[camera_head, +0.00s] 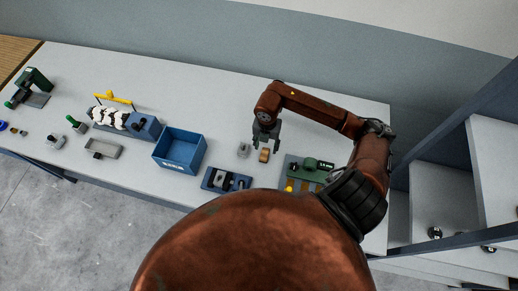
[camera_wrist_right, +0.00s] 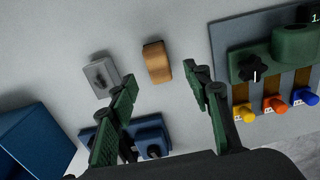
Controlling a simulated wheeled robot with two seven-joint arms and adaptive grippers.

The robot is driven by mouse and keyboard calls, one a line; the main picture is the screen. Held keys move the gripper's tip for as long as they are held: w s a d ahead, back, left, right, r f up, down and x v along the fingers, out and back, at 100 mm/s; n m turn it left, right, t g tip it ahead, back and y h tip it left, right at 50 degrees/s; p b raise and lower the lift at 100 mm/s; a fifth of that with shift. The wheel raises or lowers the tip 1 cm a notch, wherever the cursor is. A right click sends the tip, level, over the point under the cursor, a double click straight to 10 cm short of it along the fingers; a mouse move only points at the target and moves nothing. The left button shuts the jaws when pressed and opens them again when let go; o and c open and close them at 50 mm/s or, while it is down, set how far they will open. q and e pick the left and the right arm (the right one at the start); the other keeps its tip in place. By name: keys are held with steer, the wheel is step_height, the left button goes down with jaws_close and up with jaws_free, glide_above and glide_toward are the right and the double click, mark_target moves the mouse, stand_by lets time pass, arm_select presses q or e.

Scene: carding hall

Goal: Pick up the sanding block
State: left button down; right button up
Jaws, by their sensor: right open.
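The sanding block, a small tan-brown block with a dark edge (camera_head: 264,156), lies on the grey table. It also shows in the right wrist view (camera_wrist_right: 157,62), upper middle, standing apart from other things. My right gripper (camera_head: 266,138) is open and empty close to the block. In the right wrist view its two green fingers (camera_wrist_right: 163,85) stand wide apart, and the block appears between and beyond their tips. I see no contact with the block. My left gripper is not in view.
A small grey block (camera_wrist_right: 101,75) sits just left of the sanding block. A blue bin (camera_head: 180,150) stands further left, a blue fixture (camera_head: 226,180) in front. A green panel with coloured knobs (camera_wrist_right: 245,100) lies to the right. The table behind is clear.

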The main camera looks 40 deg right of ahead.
mark_target(265, 153)
steer(key=shift+s+f, duration=0.25)
steer(key=shift+f, duration=0.25)
steer(key=f, duration=0.2)
steer(key=p, duration=0.1)
steer(key=shift+w+a+f, duration=0.25)
steer(key=shift+w+f, duration=0.05)
steer(key=shift+f, duration=0.1)
step_height(265, 153, down, 2)
steer(key=shift+w+d+f, duration=0.1)
steer(key=shift+f, duration=0.45)
steer(key=c, duration=0.8)
jaws_close()
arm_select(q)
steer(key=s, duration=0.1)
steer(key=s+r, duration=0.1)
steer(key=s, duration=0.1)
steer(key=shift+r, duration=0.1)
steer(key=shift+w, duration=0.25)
arm_select(e)
steer(key=shift+r, duration=0.1)
